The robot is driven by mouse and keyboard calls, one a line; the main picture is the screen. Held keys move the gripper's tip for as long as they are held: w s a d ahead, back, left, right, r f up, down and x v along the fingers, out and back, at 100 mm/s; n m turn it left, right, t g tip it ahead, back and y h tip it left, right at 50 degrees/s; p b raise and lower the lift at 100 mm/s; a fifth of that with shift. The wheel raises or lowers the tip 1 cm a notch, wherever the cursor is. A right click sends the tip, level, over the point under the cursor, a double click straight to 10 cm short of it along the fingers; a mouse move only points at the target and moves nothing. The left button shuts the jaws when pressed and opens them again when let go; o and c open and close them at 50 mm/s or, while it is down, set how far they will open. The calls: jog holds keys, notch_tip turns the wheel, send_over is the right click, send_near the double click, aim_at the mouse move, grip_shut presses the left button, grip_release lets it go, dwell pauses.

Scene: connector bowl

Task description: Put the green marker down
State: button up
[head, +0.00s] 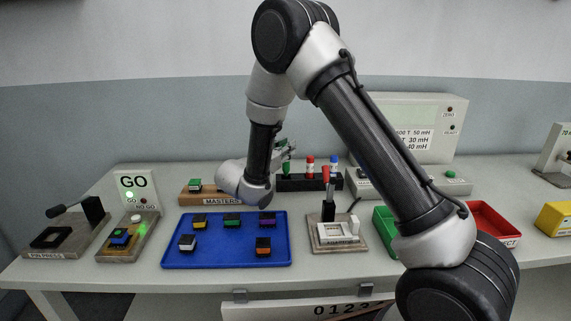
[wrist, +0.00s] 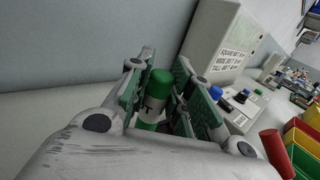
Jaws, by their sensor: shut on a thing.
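The green marker (wrist: 159,84) is upright between the two fingers of my gripper (wrist: 161,95), which is shut on it. In the head view the green marker (head: 286,168) shows at the left end of the black marker rack (head: 296,184), beside my gripper (head: 279,151). I cannot tell whether its lower end sits in the rack or above it. A red marker (head: 310,166) and a blue marker (head: 334,162) stand upright in the rack to its right. My wrist hides part of the rack's left side.
A wooden MASTERS board (head: 196,197) is left of the rack. A blue tray (head: 227,258) with several small connectors lies in front. A fixture with a red-topped lever (head: 326,175) stands front right. A grey meter box (head: 415,125) stands behind at the right.

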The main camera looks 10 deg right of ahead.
aim_at(286, 172)
jog(key=shift+f, duration=2.05)
jog(key=shift+f, duration=0.1)
jog(key=o, duration=0.8)
